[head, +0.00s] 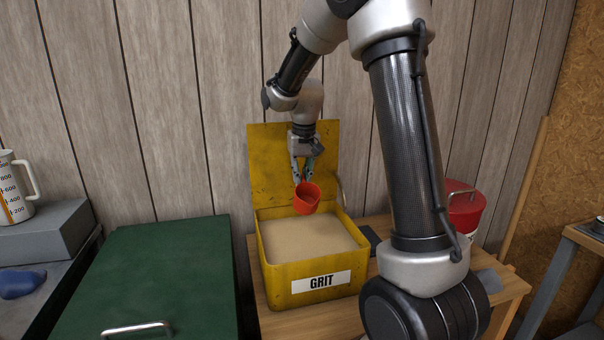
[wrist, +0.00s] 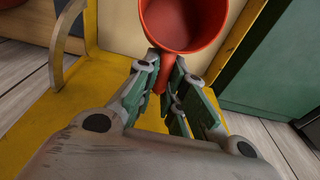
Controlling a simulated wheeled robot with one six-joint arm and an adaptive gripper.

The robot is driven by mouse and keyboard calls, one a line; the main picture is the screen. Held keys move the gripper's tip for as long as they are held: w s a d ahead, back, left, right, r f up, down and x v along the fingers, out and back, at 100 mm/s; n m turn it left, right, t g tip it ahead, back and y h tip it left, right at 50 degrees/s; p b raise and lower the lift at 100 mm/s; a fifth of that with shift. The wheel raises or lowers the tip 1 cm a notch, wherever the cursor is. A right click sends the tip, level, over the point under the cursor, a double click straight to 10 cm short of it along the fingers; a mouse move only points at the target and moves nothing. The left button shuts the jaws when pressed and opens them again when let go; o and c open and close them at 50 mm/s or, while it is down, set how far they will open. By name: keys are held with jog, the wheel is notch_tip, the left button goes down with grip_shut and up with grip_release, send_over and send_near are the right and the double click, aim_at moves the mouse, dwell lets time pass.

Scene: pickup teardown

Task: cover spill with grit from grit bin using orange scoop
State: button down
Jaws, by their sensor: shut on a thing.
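The orange scoop (head: 307,199) hangs above the open yellow grit bin (head: 312,296), over the pale grit (head: 310,237). My gripper (head: 302,176) is shut on the scoop's handle. In the wrist view my gripper (wrist: 165,82) holds the handle between its fingers, and the scoop's round cup (wrist: 184,22) points away from me. The cup's visible inside looks empty, though its bottom is partly cut off by the picture's edge. The bin's lid (head: 270,160) stands upright at the back. I see no spill in these views.
The bin stands on a wooden bench (head: 262,311). A green chest (head: 160,275) is close to its left. A red-lidded container (head: 465,203) stands to the right, partly behind my arm. A measuring jug (head: 17,190) is at far left. A plank wall (head: 190,100) is behind.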

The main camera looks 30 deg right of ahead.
aim_at(302, 193)
notch_tip(302, 193, down, 15)
dwell(0.8)
dwell(1.0)
jog(key=shift+r+g+y, duration=0.15)
jog(key=shift+r+g, duration=0.7)
jog(key=shift+r, duration=1.65)
jog(key=shift+r+g+y, duration=0.15)
jog(key=shift+r+g, duration=0.7)
jog(key=shift+r, duration=4.65)
